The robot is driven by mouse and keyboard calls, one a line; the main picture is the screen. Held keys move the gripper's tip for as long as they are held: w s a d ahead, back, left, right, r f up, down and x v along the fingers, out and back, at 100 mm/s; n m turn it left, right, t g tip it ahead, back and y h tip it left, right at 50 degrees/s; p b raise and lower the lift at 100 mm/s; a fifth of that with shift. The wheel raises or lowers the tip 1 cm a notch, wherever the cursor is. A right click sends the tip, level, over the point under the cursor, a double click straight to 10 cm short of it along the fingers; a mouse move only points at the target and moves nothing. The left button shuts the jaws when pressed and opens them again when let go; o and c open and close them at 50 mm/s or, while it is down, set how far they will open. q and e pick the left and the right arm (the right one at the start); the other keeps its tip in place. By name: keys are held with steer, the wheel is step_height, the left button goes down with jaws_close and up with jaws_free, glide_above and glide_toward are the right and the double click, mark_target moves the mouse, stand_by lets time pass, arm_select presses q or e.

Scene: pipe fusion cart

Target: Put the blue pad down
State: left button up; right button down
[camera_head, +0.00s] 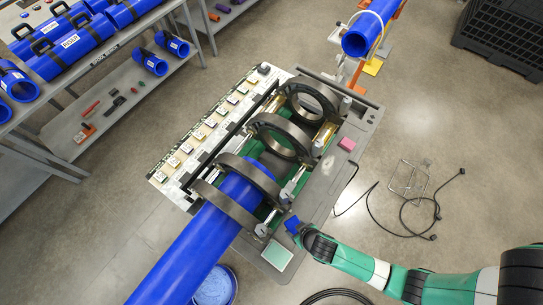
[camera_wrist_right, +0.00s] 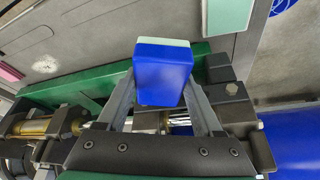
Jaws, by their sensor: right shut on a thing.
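The blue pad (camera_head: 292,224) is a small block with a pale green layer along one edge. My right gripper (camera_head: 299,230) is shut on it, at the near right side of the fusion cart. In the right wrist view the blue pad (camera_wrist_right: 163,80) sits between the two grey fingers, over the cart's edge. The pictures do not clearly show whether it touches the cart. My left gripper is not in view.
A pale green pad (camera_head: 277,256) lies on the cart's near corner and a pink pad (camera_head: 347,143) farther along its grey side ledge (camera_head: 325,182). A large blue pipe (camera_head: 200,250) runs through the near clamp rings (camera_head: 240,172). A black cable (camera_head: 400,208) lies on the floor to the right.

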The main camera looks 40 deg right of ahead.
steer(key=shift+w, duration=0.1)
steer(key=shift+d+f+b, duration=0.2)
steer(key=shift+d+b, duration=0.05)
steer(key=shift+b, duration=0.05)
steer(key=w+d+f+b, duration=0.2)
steer(key=d+f+b, duration=0.25)
steer(key=d, duration=0.45)
steer(key=b, duration=0.5)
glide_toward(304, 202)
steer(key=shift+w+a+f, duration=0.3)
steer(key=shift+w+f, duration=0.5)
steer(key=shift+w+d+f, duration=0.1)
steer(key=shift+d+f, duration=0.05)
steer(key=shift+d, duration=0.1)
steer(key=shift+w+d+f+b, duration=0.15)
steer(key=shift+f+b, duration=0.3)
steer(key=shift+f, duration=0.55)
steer(key=shift+s+d+f+b, duration=0.15)
steer(key=shift+f+b, duration=0.3)
steer(key=shift+f, duration=0.5)
steer(key=shift+w+d, duration=0.1)
